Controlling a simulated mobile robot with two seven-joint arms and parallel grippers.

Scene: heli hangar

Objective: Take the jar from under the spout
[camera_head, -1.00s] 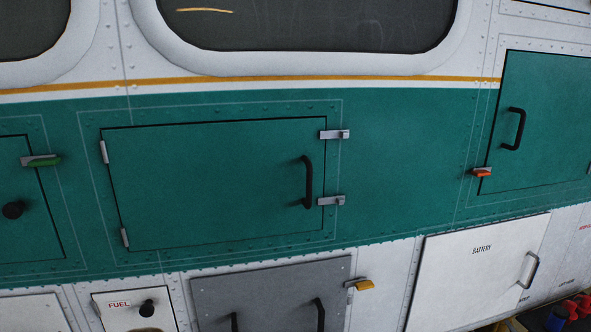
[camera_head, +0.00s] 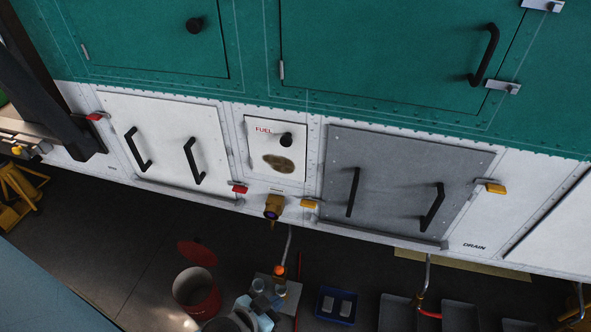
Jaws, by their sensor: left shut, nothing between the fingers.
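A thin bent pipe (camera_head: 288,245) comes down below the fuel panel and ends in an orange-tipped spout (camera_head: 280,270). A small clear jar (camera_head: 281,291) appears to stand under that spout on a grey stand (camera_head: 262,279). Another small pale vessel (camera_head: 258,285) shows just left of it. My left gripper (camera_head: 266,303) seems to be at the bottom edge, shut and empty, just in front of the jar. It hides part of the stand, and I cannot tell whether it touches the jar. My right gripper is not in view.
A red can (camera_head: 197,295) with its lid raised stands left of the stand. A blue tray (camera_head: 336,305) and grey trays (camera_head: 460,316) stand on the floor to the right. A brass valve (camera_head: 273,207) juts out above.

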